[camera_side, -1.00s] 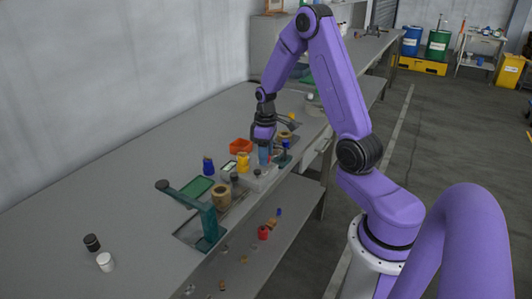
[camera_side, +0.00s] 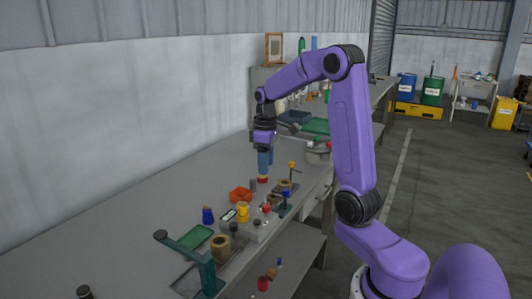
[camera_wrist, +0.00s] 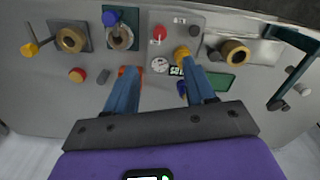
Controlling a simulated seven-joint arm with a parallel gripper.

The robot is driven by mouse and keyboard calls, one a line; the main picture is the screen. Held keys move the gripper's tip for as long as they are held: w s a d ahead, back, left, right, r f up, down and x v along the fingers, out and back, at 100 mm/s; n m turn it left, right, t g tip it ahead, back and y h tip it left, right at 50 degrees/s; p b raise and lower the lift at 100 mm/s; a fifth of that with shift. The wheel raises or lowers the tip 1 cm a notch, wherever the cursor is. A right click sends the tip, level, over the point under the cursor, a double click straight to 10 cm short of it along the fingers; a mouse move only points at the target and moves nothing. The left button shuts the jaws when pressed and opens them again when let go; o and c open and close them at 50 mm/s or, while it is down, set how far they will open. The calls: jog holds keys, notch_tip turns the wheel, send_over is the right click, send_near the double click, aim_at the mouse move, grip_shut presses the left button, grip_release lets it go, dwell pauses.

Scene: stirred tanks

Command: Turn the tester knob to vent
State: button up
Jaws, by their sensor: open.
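The tester appears to be the grey box (camera_side: 262,232) on the bench, with a red knob (camera_wrist: 159,33), a dark knob (camera_wrist: 194,30), a yellow cylindrical part (camera_wrist: 181,52), a round gauge (camera_wrist: 159,66) and a small lit display (camera_wrist: 177,71). Any "vent" mark is too small to read, and I cannot tell which knob carries it. My gripper (camera_side: 263,176) points down, above the bench and behind the tester in the side view. In the wrist view its blue fingers (camera_wrist: 159,68) are apart with nothing held between them. The right finger overlaps the view near the yellow part.
A green stand (camera_side: 205,268) rises in front, and a blue-topped valve stand (camera_wrist: 121,30) is beside the box. The bench's left part is largely clear.

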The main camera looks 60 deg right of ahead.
jog(key=shift+r, duration=1.5)
jog(key=s+a+f+n, duration=0.1)
jog(key=s+a+n, duration=0.15)
jog(key=a, duration=0.65)
jog(key=s+a+f+n, duration=0.15)
jog(key=s+a, duration=0.25)
jog(key=a, duration=0.5)
jog(key=s+a+f+n, duration=0.1)
jog(key=s+a+n, duration=0.1)
jog(key=s, duration=0.7)
jog(key=s+a+f+n, duration=0.2)
jog(key=s+a+n, duration=0.1)
jog(key=s, duration=0.6)
jog(key=shift+s+a, duration=0.3)
jog(key=shift+a, duration=0.5)
